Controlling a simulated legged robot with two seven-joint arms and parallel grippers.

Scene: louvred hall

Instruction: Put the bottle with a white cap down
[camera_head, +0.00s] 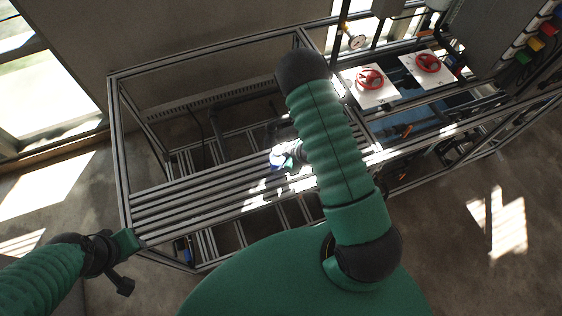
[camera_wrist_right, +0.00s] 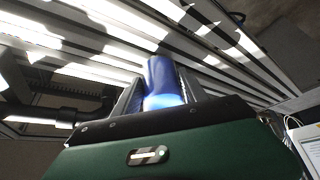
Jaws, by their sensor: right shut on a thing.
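The bottle shows blue with bright glare in the head view (camera_head: 277,161), over the slatted metal rack top. In the right wrist view the blue bottle (camera_wrist_right: 162,78) stands out between the two fingers of my right gripper (camera_wrist_right: 164,92), which is shut on it. I cannot make out its white cap for certain in the glare. In the head view my right arm partly covers this gripper (camera_head: 289,154). I cannot tell whether the bottle touches the slats. My left gripper (camera_head: 122,272) is at the lower left, away from the bottle; its jaw opening is unclear.
The metal-framed rack (camera_head: 190,196) has parallel slats with gaps; its left slats are bare. Upright posts and rails surround its back. Two white panels with red handwheels (camera_head: 370,79) (camera_head: 428,63) and a gauge (camera_head: 357,42) are to the right. Sunlight patches fall on slats and floor.

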